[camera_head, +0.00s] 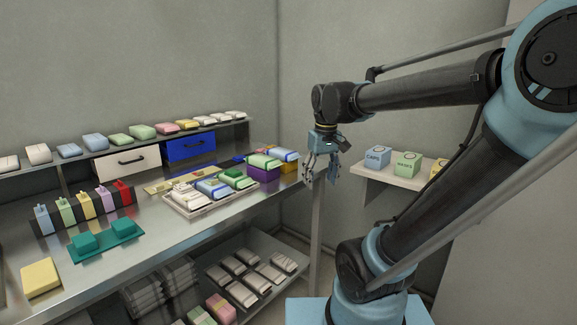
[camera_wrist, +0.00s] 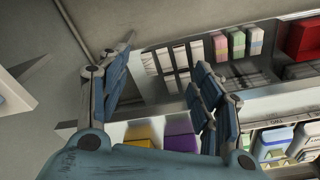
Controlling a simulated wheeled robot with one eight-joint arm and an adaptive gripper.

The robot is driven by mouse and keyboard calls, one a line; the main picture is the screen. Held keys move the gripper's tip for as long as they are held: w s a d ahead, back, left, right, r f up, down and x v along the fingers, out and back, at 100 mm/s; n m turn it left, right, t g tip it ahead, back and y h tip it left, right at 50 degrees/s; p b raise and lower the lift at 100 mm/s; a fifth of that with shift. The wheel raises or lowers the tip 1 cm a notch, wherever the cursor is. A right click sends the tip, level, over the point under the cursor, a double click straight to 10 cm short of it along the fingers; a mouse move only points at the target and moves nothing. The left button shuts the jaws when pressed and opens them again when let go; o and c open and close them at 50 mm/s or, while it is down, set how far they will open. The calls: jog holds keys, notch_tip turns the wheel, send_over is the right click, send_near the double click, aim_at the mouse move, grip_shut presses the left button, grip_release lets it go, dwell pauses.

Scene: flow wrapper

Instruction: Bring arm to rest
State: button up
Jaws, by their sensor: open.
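My arm reaches across from the right in the head view, and my gripper (camera_head: 321,170) hangs pointing down off the right end of the metal bench (camera_head: 140,255). It is apart from the bench and the things on it. In the wrist view, the two blue fingers of my gripper (camera_wrist: 160,85) stand spread apart. Nothing is between them but the view down to the lower shelf and floor.
A wall shelf (camera_head: 385,181) with labelled boxes stands right of my gripper. A tray (camera_head: 211,215) of wrapped packs and a purple box (camera_head: 263,174) lie near the bench's right end. Packs fill an upper shelf and a lower rack (camera_head: 250,298).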

jog(key=s+d+f+m, duration=0.4)
jog(key=s+d+f, duration=0.5)
jog(key=f, duration=0.5)
jog(key=s, duration=0.2)
jog(key=shift+s+t, duration=0.3)
jog(key=shift+t, duration=0.1)
jog(key=shift+f, duration=0.1)
jog(key=shift+w+f, duration=0.2)
jog(key=shift+w, duration=0.25)
